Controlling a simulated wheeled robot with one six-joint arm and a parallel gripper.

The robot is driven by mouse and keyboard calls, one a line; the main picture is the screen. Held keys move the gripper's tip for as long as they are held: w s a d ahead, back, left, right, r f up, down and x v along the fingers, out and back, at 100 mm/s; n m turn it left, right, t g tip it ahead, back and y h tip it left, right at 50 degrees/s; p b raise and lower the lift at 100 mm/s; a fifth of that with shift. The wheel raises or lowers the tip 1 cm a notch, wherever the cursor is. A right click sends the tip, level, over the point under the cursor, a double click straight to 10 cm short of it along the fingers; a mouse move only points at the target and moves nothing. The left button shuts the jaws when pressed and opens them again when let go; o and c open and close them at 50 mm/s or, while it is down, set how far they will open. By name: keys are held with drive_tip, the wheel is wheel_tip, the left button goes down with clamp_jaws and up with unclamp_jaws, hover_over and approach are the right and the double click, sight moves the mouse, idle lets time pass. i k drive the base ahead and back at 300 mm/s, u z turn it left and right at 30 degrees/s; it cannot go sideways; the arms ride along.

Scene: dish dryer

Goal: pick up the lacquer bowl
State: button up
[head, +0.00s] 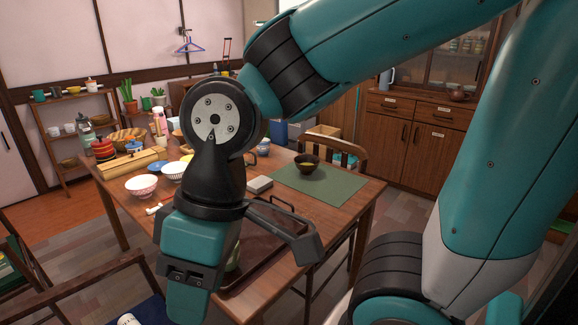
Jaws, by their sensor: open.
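A dark bowl (308,165), which looks like the lacquer bowl, stands upright on a green mat (330,187) at the right part of the wooden table. Its inside shows a yellowish patch, but I cannot tell what that is. My gripper (248,272) is in the foreground, left of the bowl in the picture and nearer the camera, over the near part of the table. It points downward with its jaws apart. It does not touch the bowl, and nothing shows held in it.
A dark tray (283,208) lies on the near table, partly hidden by my gripper. A chair (335,146) is behind the mat. The mat around the bowl is mostly clear.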

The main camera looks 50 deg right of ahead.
sight(306, 164)
drive_tip(key=i, duration=0.35)
drive_tip(key=z, duration=1.5)
drive_tip(key=k, duration=0.4)
drive_tip(key=z, duration=0.85)
drive_tip(key=i, duration=0.9)
drive_tip(key=u, duration=0.6)
drive_tip(key=i, duration=0.6)
drive_tip(key=u, duration=0.6)
